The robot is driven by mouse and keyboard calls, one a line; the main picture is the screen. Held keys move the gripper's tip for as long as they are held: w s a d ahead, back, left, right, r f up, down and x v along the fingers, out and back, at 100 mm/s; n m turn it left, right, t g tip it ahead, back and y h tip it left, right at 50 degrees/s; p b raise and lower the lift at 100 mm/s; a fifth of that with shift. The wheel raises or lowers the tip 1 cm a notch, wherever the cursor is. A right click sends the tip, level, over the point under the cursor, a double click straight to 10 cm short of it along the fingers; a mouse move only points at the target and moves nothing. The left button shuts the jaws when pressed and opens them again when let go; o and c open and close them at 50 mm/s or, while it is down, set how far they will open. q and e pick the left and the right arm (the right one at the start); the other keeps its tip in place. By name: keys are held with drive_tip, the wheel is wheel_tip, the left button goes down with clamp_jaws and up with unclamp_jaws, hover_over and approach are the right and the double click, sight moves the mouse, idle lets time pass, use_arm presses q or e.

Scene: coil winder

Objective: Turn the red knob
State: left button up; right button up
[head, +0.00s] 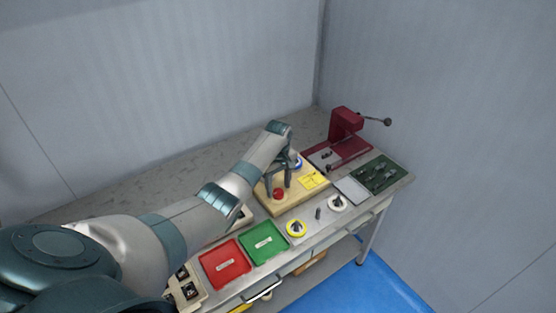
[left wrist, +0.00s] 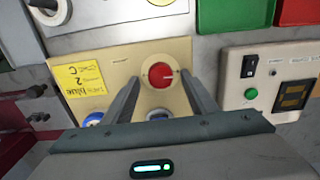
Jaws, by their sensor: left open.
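The red knob (head: 279,194) sits on a wooden board (head: 270,207) on the workbench. In the left wrist view the red knob (left wrist: 160,75) is round with a small pale mark at its right side. My left gripper (head: 280,190) is over the board with its fingers pointing down. In the left wrist view my left gripper (left wrist: 162,88) is open, one finger on each side of the knob. I cannot tell whether the fingers touch it. A blue knob (left wrist: 93,120) is partly hidden by a finger. My right gripper is not in view.
A yellow label (head: 313,180) lies on the board. A dark red winder (head: 345,124) with a crank stands behind right. A switch panel (left wrist: 268,88) is beside the board.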

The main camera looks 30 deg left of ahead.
sight(278, 191)
use_arm(q)
wheel_tip(278, 191, up, 16)
drive_tip(key=b, duration=0.1)
idle(0.4)
idle(0.6)
